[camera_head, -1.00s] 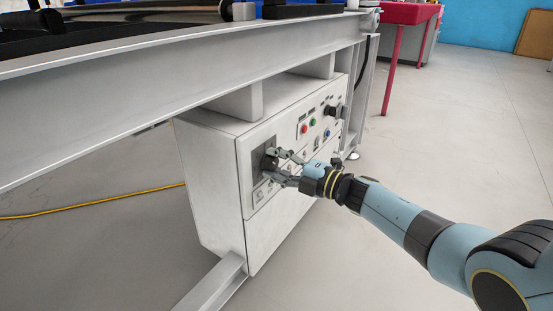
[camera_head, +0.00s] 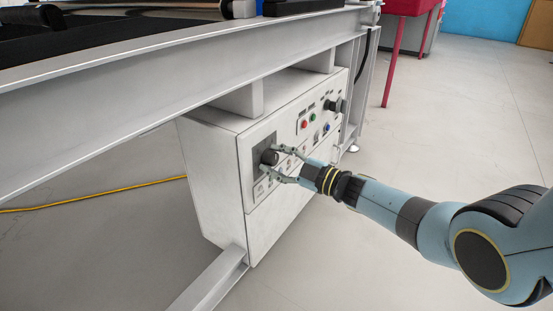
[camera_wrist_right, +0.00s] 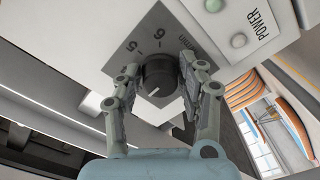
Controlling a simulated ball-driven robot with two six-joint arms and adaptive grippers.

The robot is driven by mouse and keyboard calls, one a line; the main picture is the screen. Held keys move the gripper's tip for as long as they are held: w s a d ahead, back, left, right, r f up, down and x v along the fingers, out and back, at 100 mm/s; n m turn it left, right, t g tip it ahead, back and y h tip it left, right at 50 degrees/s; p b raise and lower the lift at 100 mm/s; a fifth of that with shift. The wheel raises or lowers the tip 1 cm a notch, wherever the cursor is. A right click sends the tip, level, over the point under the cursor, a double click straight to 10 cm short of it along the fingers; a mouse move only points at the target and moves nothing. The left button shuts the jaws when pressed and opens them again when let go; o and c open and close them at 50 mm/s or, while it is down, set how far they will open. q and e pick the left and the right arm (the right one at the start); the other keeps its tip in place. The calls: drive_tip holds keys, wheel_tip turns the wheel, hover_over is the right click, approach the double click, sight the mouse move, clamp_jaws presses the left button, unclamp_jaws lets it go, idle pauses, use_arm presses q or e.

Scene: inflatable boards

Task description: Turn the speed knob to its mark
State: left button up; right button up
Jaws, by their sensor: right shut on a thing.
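The speed knob (camera_head: 268,157) is a dark round knob on a grey dial plate on the front of a white control box. In the right wrist view the knob (camera_wrist_right: 159,74) has a white pointer line towards the picture's lower left. Numbers, among them 5 and 6, show on the plate (camera_wrist_right: 150,38) above it. My right gripper (camera_head: 273,162) is shut on the knob, one finger on each side; its fingers also show in the wrist view (camera_wrist_right: 158,85). I cannot make out the target mark. My left gripper is not in view.
The control box (camera_head: 215,165) hangs under a grey steel beam (camera_head: 190,75). Red, green and blue buttons and another black knob (camera_head: 334,106) sit to the right on its panel. A yellow cable (camera_head: 90,197) lies on the floor. Floor to the right is open.

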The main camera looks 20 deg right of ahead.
idle(0.5)
drive_tip(key=o, duration=1.1)
drive_tip(key=v, duration=1.2)
